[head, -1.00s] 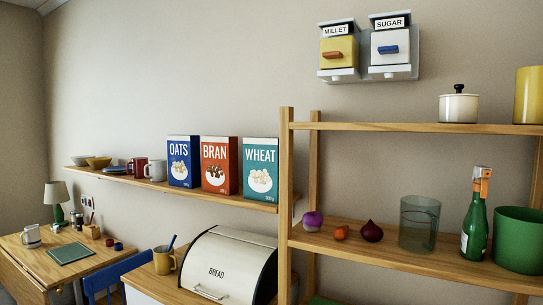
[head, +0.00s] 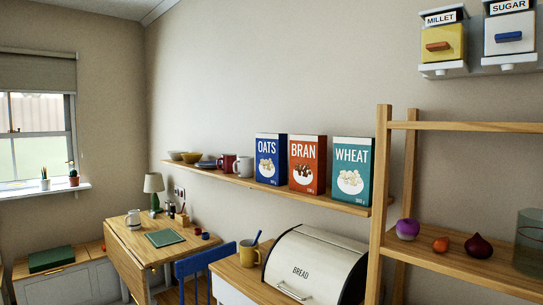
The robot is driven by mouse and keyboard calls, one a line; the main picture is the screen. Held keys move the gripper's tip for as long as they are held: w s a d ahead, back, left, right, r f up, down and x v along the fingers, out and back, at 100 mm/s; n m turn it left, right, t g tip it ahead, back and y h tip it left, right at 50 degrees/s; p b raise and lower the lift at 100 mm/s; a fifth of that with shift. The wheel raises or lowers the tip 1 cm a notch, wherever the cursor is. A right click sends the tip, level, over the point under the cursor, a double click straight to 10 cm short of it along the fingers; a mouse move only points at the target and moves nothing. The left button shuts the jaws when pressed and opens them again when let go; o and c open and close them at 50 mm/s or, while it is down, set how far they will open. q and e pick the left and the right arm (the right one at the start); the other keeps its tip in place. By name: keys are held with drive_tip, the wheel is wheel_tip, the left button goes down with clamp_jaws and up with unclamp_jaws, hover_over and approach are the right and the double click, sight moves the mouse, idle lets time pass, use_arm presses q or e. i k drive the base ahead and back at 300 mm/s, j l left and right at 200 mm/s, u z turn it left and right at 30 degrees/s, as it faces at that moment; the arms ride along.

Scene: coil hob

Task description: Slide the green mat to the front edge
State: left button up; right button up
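A green mat (head: 164,238) lies flat on the wooden drop-leaf table (head: 128,244) at the lower left, well away from me. Neither of my grippers shows in the head view.
On the table stand a lamp (head: 154,188), a white mug (head: 133,219) and several small items at the back. A blue chair (head: 207,268) stands at its right. A counter with a bread bin (head: 312,265) and yellow mug (head: 249,252) is nearer. A bench (head: 70,280) stands left.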

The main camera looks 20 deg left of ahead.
sight(161, 239)
drive_tip(key=u, duration=1.25)
drive_tip(key=i+j+z, duration=0.1)
drive_tip(key=i+j, duration=0.25)
drive_tip(key=i, duration=0.1)
